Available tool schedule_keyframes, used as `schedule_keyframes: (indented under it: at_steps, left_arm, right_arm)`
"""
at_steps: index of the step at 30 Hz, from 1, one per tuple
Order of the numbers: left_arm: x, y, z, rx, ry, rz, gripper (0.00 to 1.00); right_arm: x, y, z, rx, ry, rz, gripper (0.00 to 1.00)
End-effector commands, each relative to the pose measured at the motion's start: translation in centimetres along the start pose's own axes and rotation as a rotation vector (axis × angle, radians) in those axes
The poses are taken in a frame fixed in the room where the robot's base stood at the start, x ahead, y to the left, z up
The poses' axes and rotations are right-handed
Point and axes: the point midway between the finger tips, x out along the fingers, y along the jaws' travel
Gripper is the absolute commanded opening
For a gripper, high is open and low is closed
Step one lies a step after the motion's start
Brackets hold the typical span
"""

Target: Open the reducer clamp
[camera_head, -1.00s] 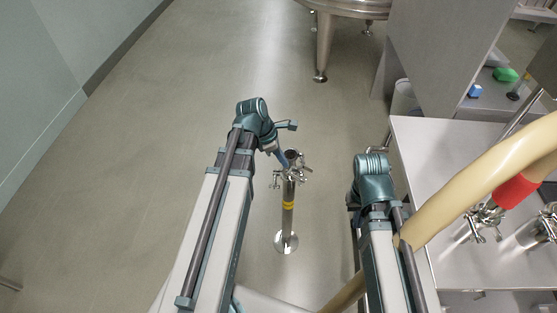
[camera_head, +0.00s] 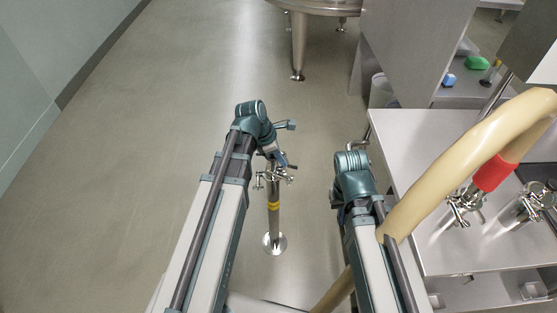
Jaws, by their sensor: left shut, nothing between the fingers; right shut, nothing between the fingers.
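A slim upright steel pipe (camera_head: 274,218) with a yellow band stands on a round foot in the middle of the head view. Small clamps with wing nuts (camera_head: 262,180) sit around its top. I cannot tell which one is the reducer clamp. My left gripper (camera_head: 279,158) points down over the pipe's top and partly covers it. It is shut and holds nothing. Whether it touches the clamps is not clear. My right arm's teal wrist is right of the pipe, by the table. It hides the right gripper.
A steel table (camera_head: 415,135) stands at the right, carrying clamped fittings (camera_head: 464,207). A thick beige hose (camera_head: 465,150) with a red cuff (camera_head: 494,173) arches across it, close to my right arm. A steel vat (camera_head: 310,6) stands behind. The floor on the left is clear.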

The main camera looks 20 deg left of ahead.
Motion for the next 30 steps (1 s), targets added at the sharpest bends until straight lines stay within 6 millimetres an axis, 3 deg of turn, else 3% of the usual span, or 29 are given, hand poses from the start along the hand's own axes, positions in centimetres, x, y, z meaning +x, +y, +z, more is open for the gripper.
schedule_keyframes:
  at_steps: [11,20,21,30]
  left_arm:
    - [0.2,-0.1,0.4,0.000,0.000,0.000,0.00]
    - [-1.1,-1.8,-2.9,0.004,0.002,-0.005,0.00]
    - [-2.7,-1.7,-2.4,0.005,0.003,-0.006,0.00]
    - [-7.5,-2.2,-2.2,0.004,0.002,-0.004,0.00]
  right_arm:
    - [0.0,0.0,0.0,0.000,0.000,0.000,0.00]
    - [0.0,0.0,0.0,0.000,0.000,0.000,0.00]
    - [-1.6,0.1,0.1,0.000,0.000,0.000,0.00]
    - [-6.1,0.6,0.4,0.000,0.000,0.000,0.00]
